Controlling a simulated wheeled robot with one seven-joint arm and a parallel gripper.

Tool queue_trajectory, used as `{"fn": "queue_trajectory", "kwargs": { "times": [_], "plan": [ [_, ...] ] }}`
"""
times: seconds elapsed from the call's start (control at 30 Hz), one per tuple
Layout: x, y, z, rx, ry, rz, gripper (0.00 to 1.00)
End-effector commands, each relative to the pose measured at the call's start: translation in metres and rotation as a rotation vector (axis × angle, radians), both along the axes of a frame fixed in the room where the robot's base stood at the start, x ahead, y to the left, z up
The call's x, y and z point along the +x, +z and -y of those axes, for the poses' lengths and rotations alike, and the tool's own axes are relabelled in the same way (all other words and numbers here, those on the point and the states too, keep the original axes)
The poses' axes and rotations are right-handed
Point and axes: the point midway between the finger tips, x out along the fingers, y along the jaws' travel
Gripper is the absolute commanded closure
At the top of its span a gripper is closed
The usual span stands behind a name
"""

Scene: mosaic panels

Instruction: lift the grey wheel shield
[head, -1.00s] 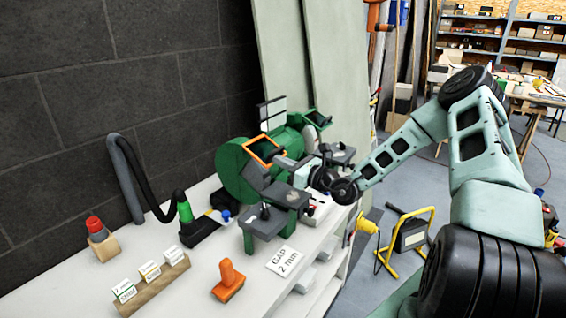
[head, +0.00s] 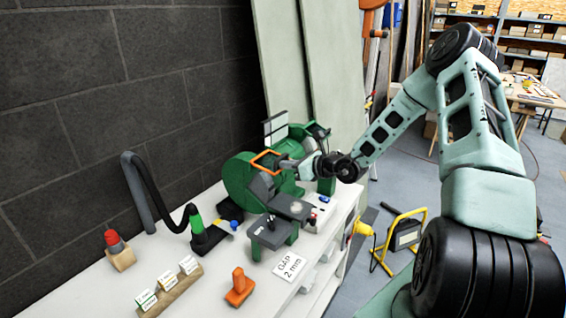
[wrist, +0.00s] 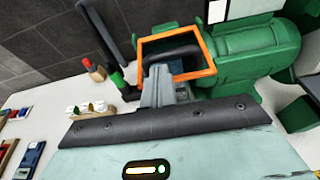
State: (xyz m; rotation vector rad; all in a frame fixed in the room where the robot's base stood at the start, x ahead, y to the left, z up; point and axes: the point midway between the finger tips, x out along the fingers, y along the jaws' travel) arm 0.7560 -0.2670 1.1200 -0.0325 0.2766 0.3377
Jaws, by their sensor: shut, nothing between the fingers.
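A green bench grinder (head: 238,178) stands on the white bench. The shield on its near side has an orange frame (head: 266,153) around a see-through middle, with a dark grey wheel part behind it. This orange-framed shield also shows in the wrist view (wrist: 208,52). I cannot tell a separate grey shield for sure. My gripper (head: 287,164) is shut and empty, at the right side of the frame in the head view. In the wrist view my gripper (wrist: 158,75) overlaps the frame's lower edge; whether it touches is unclear.
Grey tool rests (head: 290,207) stick out in front of the grinder. A "GAP 2 mm" card (head: 289,267), an orange-handled block (head: 239,287) and a black hose (head: 165,205) are on the bench. A yellow-framed stand (head: 405,238) is on the floor to the right.

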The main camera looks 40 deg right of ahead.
Motion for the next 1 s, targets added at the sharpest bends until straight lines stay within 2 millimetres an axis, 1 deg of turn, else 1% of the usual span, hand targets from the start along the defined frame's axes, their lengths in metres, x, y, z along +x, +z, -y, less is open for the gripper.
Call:
{"fn": "queue_trajectory", "kwargs": {
  "times": [0.03, 0.2, 0.27, 0.47, 0.53, 0.63, 1.0],
  "plan": [
    [0.002, 0.017, 0.002, -0.023, 0.004, -0.038, 1.0],
    [0.007, 0.032, 0.006, -0.072, 0.002, -0.179, 1.0],
    [0.009, 0.036, 0.005, -0.066, 0.003, -0.175, 1.0],
    [0.02, 0.056, 0.0, -0.065, 0.004, -0.171, 1.0],
    [0.026, 0.065, -0.001, -0.089, 0.005, -0.22, 1.0],
    [0.033, 0.073, -0.003, -0.12, 0.003, -0.305, 1.0],
    [0.057, 0.09, -0.012, -0.11, 0.002, -0.301, 1.0]
  ]
}}
